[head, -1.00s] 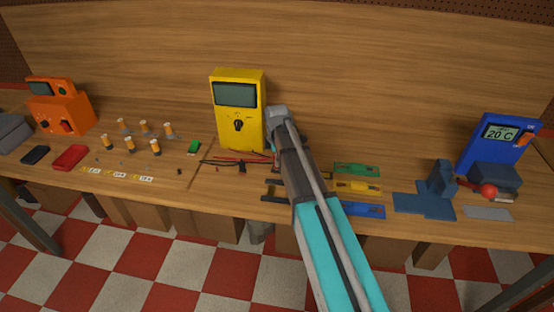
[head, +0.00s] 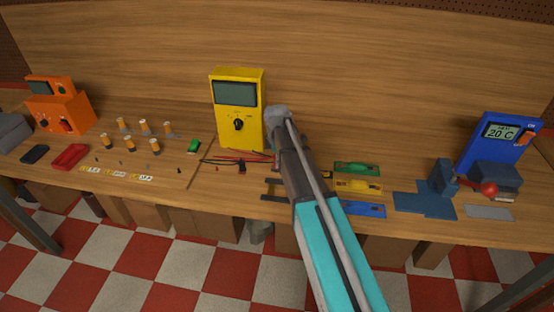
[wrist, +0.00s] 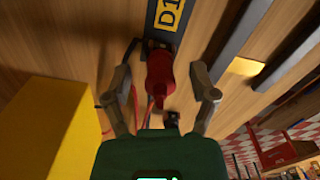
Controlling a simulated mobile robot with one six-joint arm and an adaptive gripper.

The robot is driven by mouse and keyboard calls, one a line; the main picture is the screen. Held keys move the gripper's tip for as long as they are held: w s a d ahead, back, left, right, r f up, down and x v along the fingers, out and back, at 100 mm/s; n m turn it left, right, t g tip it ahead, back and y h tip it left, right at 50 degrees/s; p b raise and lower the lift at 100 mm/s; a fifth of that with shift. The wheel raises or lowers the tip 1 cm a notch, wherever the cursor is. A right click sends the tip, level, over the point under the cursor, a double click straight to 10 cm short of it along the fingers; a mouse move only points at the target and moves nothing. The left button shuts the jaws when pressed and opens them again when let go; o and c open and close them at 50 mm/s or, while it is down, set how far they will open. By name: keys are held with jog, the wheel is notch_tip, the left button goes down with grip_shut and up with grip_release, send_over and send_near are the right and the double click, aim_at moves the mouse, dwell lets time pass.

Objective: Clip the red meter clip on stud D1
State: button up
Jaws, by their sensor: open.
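The red meter clip (wrist: 160,75) shows in the wrist view between the two fingers of my gripper (wrist: 161,88). The fingers are spread, with a gap on each side of the clip. Just beyond the clip is a dark strip (wrist: 151,20) with a yellow D1 label (wrist: 169,14). I cannot make out stud D1 itself or whether the clip touches it. A red lead and a dark lead run near the clip. In the head view my arm hides the gripper and the clip. The yellow meter (head: 237,92) stands just left of my arm.
The yellow meter also fills the left of the wrist view (wrist: 45,125). Red and black leads (head: 235,158) lie before it. Right of my arm are green (head: 357,168), yellow (head: 358,186) and blue (head: 362,209) flat pieces. Several orange-and-white cylinders (head: 143,125) stand at left.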

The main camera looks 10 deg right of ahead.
jog(key=shift+r, duration=0.15)
notch_tip(320, 180, up, 6)
jog(key=p, duration=0.6)
jog(key=shift+r, duration=0.1)
jog(key=shift+r+p, duration=0.35)
jog(key=shift+p, duration=0.25)
jog(key=shift+s+a+r, duration=0.15)
jog(key=shift+a+r, duration=0.05)
jog(key=shift+r, duration=0.05)
jog(key=s+a+r+p, duration=0.2)
jog(key=s+a, duration=0.3)
jog(key=a, duration=0.5)
jog(key=s+a+r+p, duration=0.3)
jog(key=s+a, duration=0.2)
jog(key=a, duration=0.5)
jog(key=shift+s, duration=0.25)
